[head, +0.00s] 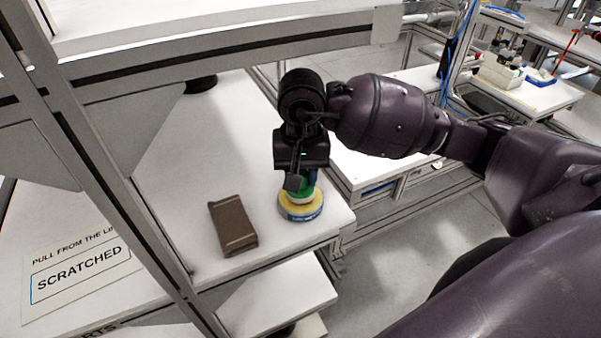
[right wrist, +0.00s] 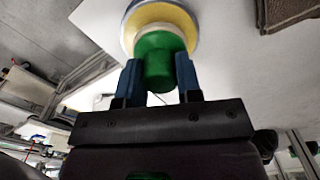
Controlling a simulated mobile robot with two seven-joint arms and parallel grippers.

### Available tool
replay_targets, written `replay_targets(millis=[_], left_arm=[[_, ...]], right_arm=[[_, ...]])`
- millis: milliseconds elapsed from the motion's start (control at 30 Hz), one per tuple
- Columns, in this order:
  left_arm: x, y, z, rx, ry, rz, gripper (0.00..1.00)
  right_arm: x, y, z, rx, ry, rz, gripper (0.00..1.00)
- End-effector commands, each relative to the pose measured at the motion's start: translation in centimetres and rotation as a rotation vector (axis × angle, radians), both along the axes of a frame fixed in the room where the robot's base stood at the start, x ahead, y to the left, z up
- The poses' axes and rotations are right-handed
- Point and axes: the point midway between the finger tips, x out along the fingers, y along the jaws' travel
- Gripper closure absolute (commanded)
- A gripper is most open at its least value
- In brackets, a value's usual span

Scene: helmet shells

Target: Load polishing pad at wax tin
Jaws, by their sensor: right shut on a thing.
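The polishing pad has a green grip (head: 305,190) and a pale pad face below it. My right gripper (head: 301,181) is shut on this green grip, with the fingers pointing down. In the right wrist view, the green grip (right wrist: 158,62) is between the two blue fingers (right wrist: 159,72). The wax tin (head: 301,214) is a low round tin with a blue side and yellow wax, near the white table's right corner. The pad is over the tin's middle and seems to touch the wax; the exact contact is hidden. The tin also shows in the right wrist view (right wrist: 183,18). My left gripper is out of view.
A brown block (head: 233,225) lies left of the tin on the white table (head: 185,155). A "SCRATCHED" sign (head: 80,272) lies farther left. A metal frame post (head: 130,205) stands before the table. The table's right edge is close to the tin.

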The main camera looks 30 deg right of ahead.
Motion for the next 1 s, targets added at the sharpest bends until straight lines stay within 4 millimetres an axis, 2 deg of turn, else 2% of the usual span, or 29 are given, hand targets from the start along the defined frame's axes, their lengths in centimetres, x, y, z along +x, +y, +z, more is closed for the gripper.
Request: replay_targets(millis=[1000], left_arm=[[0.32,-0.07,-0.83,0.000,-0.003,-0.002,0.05]], right_arm=[[0.00,0.01,-0.77,0.000,-0.001,0.000,0.87]])
